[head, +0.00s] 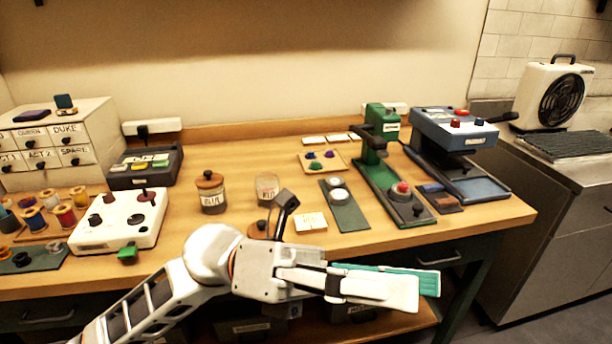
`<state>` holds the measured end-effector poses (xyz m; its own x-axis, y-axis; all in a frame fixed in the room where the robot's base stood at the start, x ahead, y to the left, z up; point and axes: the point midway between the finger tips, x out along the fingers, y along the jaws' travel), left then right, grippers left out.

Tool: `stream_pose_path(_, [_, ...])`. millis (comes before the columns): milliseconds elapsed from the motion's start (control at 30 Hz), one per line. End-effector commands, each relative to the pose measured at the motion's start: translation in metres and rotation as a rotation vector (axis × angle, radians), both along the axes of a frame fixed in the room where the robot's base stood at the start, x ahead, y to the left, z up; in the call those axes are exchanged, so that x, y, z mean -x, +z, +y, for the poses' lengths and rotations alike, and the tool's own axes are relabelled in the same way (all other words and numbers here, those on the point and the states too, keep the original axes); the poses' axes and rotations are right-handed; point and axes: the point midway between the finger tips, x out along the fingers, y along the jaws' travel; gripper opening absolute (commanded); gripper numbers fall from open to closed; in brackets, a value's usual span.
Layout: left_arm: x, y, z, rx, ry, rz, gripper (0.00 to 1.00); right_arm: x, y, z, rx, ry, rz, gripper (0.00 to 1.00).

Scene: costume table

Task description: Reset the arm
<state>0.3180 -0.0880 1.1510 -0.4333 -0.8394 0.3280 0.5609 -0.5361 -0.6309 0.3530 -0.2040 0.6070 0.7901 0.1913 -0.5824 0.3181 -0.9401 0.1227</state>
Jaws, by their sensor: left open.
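My left arm comes in from the lower left, and its left gripper (425,284) is stretched out to the right in front of the table's front edge. Its white and green fingers point right. The gripper is open, with nothing seen between the fingers. It appears apart from the things on the table (240,150). My right gripper is not in view. The arm and gripper hide part of the table's front edge and the shelf below.
A glue jar (211,195), a second jar (267,188), a white control box (118,222), a green press (383,165) and a blue machine (454,130) stand on the table. Thread spools (49,199) and a labelled drawer cabinet (60,140) are at left. A fan (552,95) stands at right.

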Motion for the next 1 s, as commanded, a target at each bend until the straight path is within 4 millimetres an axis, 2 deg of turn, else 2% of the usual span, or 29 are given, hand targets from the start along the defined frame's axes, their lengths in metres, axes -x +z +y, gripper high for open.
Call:
stream_pose_path(133, [-0.057, 0.003, 0.014, 0.114, 0.133, 0.358, 0.65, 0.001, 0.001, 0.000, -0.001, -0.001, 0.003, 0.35])
stream_pose_path(267, [-0.112, -0.020, 0.038, 0.199, 0.251, 0.671, 0.65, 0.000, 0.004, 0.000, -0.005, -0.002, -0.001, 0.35])
stream_pose_path(367, [-0.151, -0.055, 0.063, 0.256, 0.344, 0.920, 0.65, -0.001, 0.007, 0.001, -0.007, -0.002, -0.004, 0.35])
stream_pose_path(433, [-0.174, -0.089, 0.082, 0.294, 0.410, 1.094, 0.65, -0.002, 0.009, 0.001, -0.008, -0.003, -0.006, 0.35])
stream_pose_path(533, [-0.196, -0.147, 0.113, 0.344, 0.505, 1.339, 0.65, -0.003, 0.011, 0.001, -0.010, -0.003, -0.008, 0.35])
stream_pose_path(633, [-0.204, -0.209, 0.143, 0.384, 0.594, 1.562, 0.65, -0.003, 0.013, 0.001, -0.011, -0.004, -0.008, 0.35])
stream_pose_path(767, [-0.195, -0.291, 0.180, 0.432, 0.704, 1.827, 0.65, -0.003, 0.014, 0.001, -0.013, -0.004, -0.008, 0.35])
stream_pose_path(800, [-0.188, -0.316, 0.191, 0.444, 0.737, 1.906, 0.65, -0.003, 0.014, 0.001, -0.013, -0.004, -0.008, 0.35])
stream_pose_path(867, [-0.175, -0.352, 0.207, 0.464, 0.786, 2.019, 0.65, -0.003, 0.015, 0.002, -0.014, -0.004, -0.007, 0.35])
stream_pose_path(900, [-0.164, -0.375, 0.218, 0.476, 0.820, 2.091, 0.65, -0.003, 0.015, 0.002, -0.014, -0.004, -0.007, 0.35])
stream_pose_path(1000, [-0.131, -0.429, 0.242, 0.507, 0.899, 2.263, 0.65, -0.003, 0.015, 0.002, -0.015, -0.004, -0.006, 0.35])
